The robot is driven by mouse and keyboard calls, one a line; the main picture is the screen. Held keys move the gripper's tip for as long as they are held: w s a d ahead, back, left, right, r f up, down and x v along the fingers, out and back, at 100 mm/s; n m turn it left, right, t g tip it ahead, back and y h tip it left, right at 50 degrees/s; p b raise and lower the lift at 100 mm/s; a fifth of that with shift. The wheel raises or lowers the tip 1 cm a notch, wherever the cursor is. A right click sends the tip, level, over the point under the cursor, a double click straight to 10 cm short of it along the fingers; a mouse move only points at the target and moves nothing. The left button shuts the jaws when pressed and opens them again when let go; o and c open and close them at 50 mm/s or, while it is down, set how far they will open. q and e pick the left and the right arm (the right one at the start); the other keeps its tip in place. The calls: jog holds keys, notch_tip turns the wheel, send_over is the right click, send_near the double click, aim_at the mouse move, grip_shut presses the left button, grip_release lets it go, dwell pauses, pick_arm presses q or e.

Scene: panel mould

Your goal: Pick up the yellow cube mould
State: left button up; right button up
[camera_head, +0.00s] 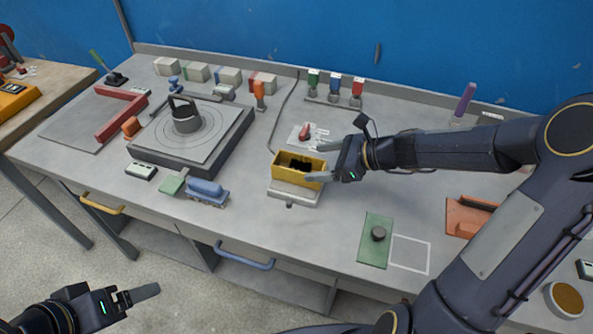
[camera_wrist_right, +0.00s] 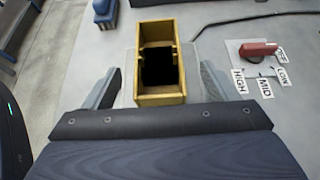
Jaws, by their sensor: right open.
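The yellow cube mould (camera_head: 298,177) is an open-topped box with a dark inside, sitting on a pale grey stand (camera_head: 292,194) near the middle of the workbench. My right gripper (camera_head: 320,161) reaches in from the right, its fingers apart on either side of the mould's right end. In the right wrist view the mould (camera_wrist_right: 160,99) lies between the two fingers of the right gripper (camera_wrist_right: 157,86), with a gap on both sides. My left gripper (camera_head: 148,291) is low at the left, away from the bench; its finger spread is unclear.
A red switch (camera_head: 305,130) with labels stands just behind the mould. A blue block-like tool (camera_head: 206,190) sits to its left, beyond bare bench. A green plate with a dark knob (camera_head: 376,240) lies to the front right. A round turntable plate (camera_head: 187,137) is further left.

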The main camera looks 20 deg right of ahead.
aim_at(304, 163)
jog(key=x, duration=0.4)
jog(key=shift+w+a, duration=0.15)
jog(key=shift+a, duration=0.25)
